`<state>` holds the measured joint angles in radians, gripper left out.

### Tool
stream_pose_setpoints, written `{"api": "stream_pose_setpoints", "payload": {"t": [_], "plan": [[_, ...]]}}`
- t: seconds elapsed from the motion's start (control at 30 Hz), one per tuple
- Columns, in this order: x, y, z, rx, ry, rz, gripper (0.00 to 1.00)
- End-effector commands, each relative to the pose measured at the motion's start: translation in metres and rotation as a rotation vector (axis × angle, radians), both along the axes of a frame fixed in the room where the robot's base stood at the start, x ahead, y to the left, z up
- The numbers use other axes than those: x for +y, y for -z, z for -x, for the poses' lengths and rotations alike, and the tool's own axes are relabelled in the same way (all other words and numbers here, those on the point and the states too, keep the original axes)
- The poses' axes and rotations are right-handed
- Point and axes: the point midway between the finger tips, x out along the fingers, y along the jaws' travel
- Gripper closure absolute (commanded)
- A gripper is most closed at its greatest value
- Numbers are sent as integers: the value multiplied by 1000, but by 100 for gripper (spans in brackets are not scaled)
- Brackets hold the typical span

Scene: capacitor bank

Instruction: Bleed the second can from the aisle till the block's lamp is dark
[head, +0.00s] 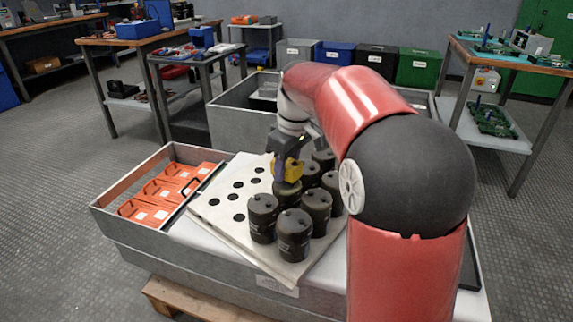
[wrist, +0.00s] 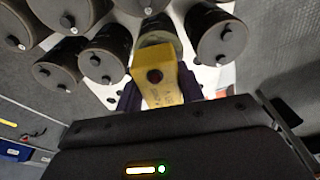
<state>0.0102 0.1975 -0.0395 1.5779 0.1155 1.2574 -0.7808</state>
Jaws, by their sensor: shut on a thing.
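My gripper (head: 284,150) is shut on a yellow block (head: 291,171) above the group of dark cans. In the wrist view the block (wrist: 160,80) sits between my gripper's fingers (wrist: 158,92). A round dark-red spot on its face, perhaps the lamp, looks unlit. The block's far end is over the top of one can (head: 287,191), which shows partly behind it in the wrist view (wrist: 158,30). They look touching or nearly so; contact with the terminals is hidden. Nearer cans (head: 263,217) (head: 294,236) stand upright beside it. I cannot tell which side is the aisle.
The cans stand on a pale board (head: 222,212) with several black holes free at its left. Orange cases (head: 160,193) lie in the grey crate's left end (head: 118,190). Workbenches and bins (head: 377,60) stand behind. The floor at left is clear.

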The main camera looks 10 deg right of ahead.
Motion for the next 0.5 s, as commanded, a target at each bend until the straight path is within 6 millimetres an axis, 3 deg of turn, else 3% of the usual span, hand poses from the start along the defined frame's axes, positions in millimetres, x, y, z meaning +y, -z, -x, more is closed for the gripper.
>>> {"api": "stream_pose_setpoints", "payload": {"t": [0.5], "plan": [[0,6,0,0,0,0,93]]}}
